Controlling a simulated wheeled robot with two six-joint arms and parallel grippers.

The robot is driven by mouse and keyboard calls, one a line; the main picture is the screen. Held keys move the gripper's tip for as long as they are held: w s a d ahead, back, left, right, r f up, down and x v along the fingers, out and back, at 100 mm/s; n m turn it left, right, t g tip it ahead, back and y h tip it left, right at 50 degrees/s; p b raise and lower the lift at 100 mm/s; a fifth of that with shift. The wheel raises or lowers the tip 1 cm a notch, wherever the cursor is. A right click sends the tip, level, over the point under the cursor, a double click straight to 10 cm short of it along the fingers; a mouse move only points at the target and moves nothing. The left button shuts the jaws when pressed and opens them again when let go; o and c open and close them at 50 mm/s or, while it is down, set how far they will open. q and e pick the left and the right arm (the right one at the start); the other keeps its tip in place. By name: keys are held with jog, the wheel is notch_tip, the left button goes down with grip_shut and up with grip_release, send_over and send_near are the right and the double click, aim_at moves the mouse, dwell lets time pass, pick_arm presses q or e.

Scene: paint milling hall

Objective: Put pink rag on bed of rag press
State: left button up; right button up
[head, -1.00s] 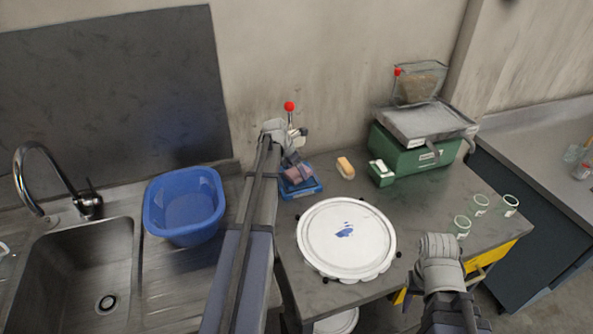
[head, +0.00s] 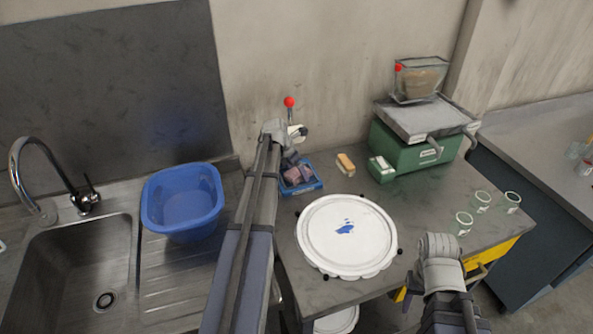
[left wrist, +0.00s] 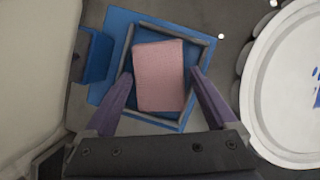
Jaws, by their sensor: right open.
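The pink rag (left wrist: 160,75) lies within the raised grey frame on the blue bed of the rag press (left wrist: 115,28), seen from above in the left wrist view. In the head view the rag (head: 305,173) shows small, partly covered by my left gripper. My left gripper (head: 290,160) is over the press. In the left wrist view its purple fingers (left wrist: 161,72) are spread on both sides of the rag, with narrow gaps to it. The red knob of the press (head: 289,102) stands up behind my left wrist. My right arm enters at lower right; I cannot make out its gripper.
A white round lid (head: 347,255) takes up the table front. A yellowish block (head: 345,163), a green machine (head: 408,155) and several glass jars (head: 482,201) stand to the right. A blue tub (head: 182,198) sits by the sink (head: 75,265) at left.

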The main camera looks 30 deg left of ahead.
aim_at(290, 176)
pick_arm(q)
jog(key=shift+o, duration=0.4)
jog(key=p+v, duration=0.7)
jog(key=v, duration=0.1)
jog(key=shift+f, duration=0.1)
dwell(0.9)
